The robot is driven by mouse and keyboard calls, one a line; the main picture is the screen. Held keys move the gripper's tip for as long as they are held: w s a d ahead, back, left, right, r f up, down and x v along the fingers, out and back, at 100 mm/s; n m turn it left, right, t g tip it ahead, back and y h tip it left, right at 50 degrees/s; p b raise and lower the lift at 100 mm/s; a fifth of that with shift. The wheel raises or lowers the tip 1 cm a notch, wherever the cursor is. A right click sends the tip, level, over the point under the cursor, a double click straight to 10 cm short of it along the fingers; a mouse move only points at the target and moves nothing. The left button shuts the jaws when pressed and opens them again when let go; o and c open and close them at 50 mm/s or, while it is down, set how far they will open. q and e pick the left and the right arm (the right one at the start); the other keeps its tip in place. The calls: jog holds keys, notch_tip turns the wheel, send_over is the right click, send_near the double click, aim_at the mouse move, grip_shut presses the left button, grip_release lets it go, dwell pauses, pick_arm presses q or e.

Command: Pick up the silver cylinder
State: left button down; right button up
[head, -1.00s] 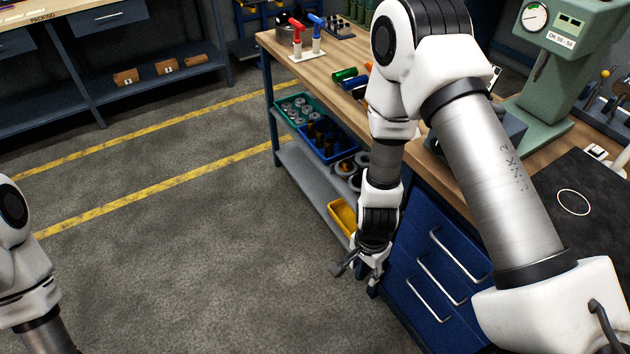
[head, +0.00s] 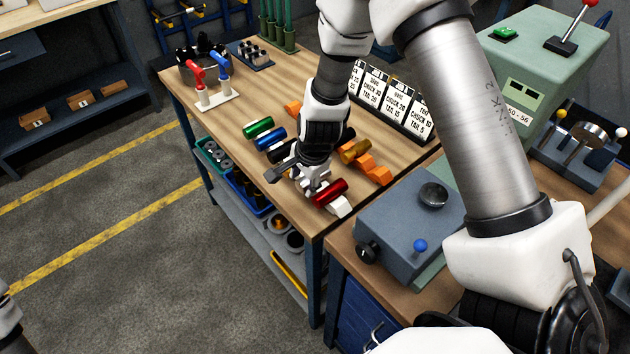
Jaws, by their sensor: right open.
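My right gripper (head: 298,181) points down over the row of coloured cylinders on the wooden bench, its fingers apart. I cannot make out a silver cylinder; the gripper and wrist cover the middle of the row. A red cylinder (head: 330,192) lies just right of the fingers, on a white block. A green cylinder (head: 258,128) and a blue cylinder (head: 270,139) lie to the left of the wrist. A brass cylinder (head: 355,152) lies to its right by orange blocks. My left gripper is out of view.
Label cards (head: 392,102) stand behind the cylinders. A grey-blue box with knobs (head: 405,220) stands at the front right. A stand with red and blue handles (head: 212,97) is at the back left. The bench's left front is clear.

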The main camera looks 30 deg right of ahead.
aim_at(301, 183)
jog(key=f, duration=0.1)
jog(key=w+f+b, duration=0.1)
jog(key=w+f, duration=0.1)
jog(key=f, duration=0.1)
jog(key=shift+w+d+f, duration=0.1)
jog(key=shift+w, duration=0.15)
jog(key=shift+s+r, duration=0.2)
jog(key=shift+r, duration=0.05)
jog(key=shift+c, duration=1)
jog(key=shift+s+r, duration=0.15)
jog(key=shift+s, duration=0.15)
grip_shut()
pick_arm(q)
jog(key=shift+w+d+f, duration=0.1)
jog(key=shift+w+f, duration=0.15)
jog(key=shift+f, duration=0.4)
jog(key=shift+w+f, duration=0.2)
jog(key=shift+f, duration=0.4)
pick_arm(e)
jog(key=shift+w, duration=0.2)
